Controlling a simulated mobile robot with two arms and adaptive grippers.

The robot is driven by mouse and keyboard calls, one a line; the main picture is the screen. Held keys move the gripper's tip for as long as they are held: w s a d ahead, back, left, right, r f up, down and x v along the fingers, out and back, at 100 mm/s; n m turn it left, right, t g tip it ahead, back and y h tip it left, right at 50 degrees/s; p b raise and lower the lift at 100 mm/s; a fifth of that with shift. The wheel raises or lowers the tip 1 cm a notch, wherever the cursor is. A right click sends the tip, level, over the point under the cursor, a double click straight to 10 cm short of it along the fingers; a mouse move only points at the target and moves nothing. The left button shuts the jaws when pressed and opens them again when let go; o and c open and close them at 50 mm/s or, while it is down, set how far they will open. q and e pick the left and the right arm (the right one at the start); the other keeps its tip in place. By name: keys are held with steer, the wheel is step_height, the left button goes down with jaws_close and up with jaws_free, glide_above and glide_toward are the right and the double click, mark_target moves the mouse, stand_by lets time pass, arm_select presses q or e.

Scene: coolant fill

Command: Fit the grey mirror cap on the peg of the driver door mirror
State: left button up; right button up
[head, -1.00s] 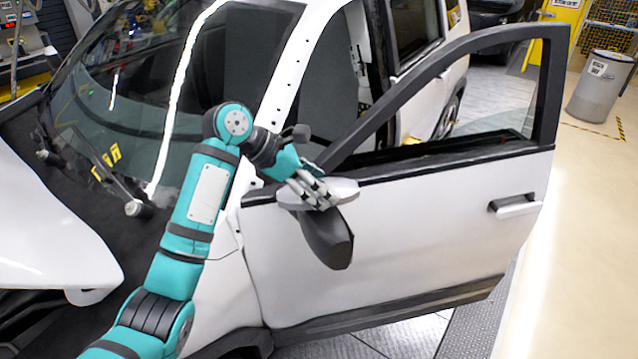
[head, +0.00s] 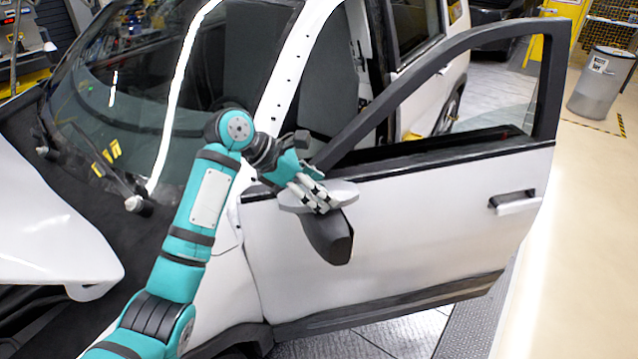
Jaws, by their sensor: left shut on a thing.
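The grey mirror cap (head: 343,191) is a smooth light-grey shell at the front upper corner of the open driver door (head: 400,240). My left gripper (head: 323,205) is shut on it, with its fingers across the cap's top. The dark driver door mirror (head: 330,240) hangs just below the cap. The cap lies over the top of the mirror; whether they touch I cannot tell. The peg is hidden under the cap and fingers. My right gripper is not in view.
The door's window frame (head: 450,62) rises behind and right of the gripper. The white pillar (head: 300,85) and windscreen (head: 120,100) are behind my left arm. A grey bin (head: 600,85) stands far right on clear floor.

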arm_select(q)
steer(key=shift+f, duration=0.3)
steer(key=o, duration=1.3)
steer(key=v, duration=1.2)
